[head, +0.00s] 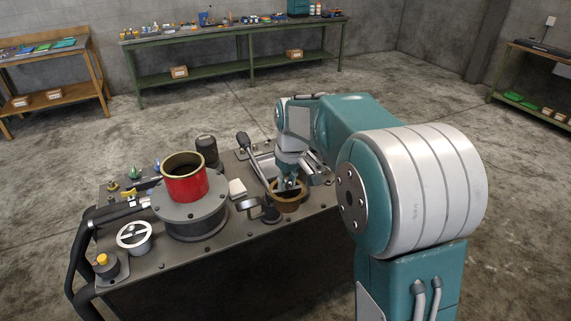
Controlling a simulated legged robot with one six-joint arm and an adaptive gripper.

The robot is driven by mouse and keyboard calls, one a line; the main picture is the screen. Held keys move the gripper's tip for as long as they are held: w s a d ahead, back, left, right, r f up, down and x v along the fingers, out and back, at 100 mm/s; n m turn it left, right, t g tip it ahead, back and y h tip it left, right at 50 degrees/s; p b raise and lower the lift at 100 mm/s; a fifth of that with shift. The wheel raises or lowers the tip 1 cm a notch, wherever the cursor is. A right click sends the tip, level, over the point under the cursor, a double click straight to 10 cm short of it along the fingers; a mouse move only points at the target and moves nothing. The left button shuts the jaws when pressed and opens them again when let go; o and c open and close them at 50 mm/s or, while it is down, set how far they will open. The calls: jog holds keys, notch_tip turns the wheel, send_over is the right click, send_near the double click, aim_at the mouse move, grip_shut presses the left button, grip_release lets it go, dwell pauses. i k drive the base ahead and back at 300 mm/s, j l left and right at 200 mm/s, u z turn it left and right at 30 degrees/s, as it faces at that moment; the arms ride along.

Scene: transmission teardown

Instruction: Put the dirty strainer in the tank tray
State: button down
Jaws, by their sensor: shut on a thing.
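A brown, round, cup-shaped part that looks like the dirty strainer (288,206) is at the right side of the dark metal bench in the head view. My gripper (290,186) points down into its open top and is shut; its fingertips are dark and small, and the exact grip is hard to see. I cannot tell whether the strainer touches the bench top. A pale metal tray (262,157), which may be the tank tray, lies just behind my gripper and is partly hidden by my arm.
A red cylinder (185,184) stands on a grey round housing (190,216) to the left. A round white-rimmed fitting (135,236) and black pipes (110,212) occupy the left end. The floor around is clear.

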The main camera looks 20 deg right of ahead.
aim_at(270, 170)
jog(key=i+l+z, duration=0.15)
jog(key=i+l, duration=0.35)
jog(key=l, duration=0.15)
jog(key=i+l+u, duration=0.2)
jog(key=i+u, duration=0.25)
jog(key=i+j+u, duration=0.1)
jog(key=j, duration=0.1)
